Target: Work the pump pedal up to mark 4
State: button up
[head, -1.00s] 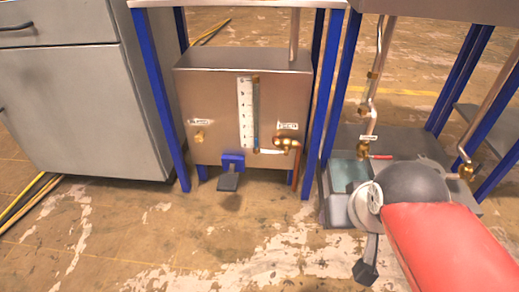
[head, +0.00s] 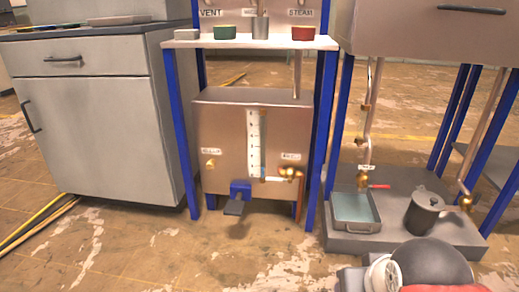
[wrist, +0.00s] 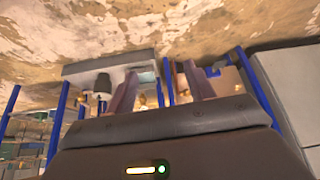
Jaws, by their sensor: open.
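The pump is a metal box (head: 222,125) under a blue-legged stand in the head view. Its pedal (head: 234,207), a dark plate on a blue bracket, sticks out low at the front, just above the floor. A white upright scale (head: 254,144) with a thin tube beside it is on the box front. Its numbers and level are too small to read. My gripper (wrist: 162,90) is open and empty in the wrist view, its two fingers apart, with the floor and stand legs beyond. The head view does not show my fingers.
A grey cabinet (head: 95,120) stands left of the stand. At right, a low grey platform (head: 350,243) carries a water tray (head: 355,222) and a dark lidded pot (head: 424,210). Cables (head: 40,222) lie at far left. The floor before the pedal is clear.

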grip_shut()
dwell(1.5)
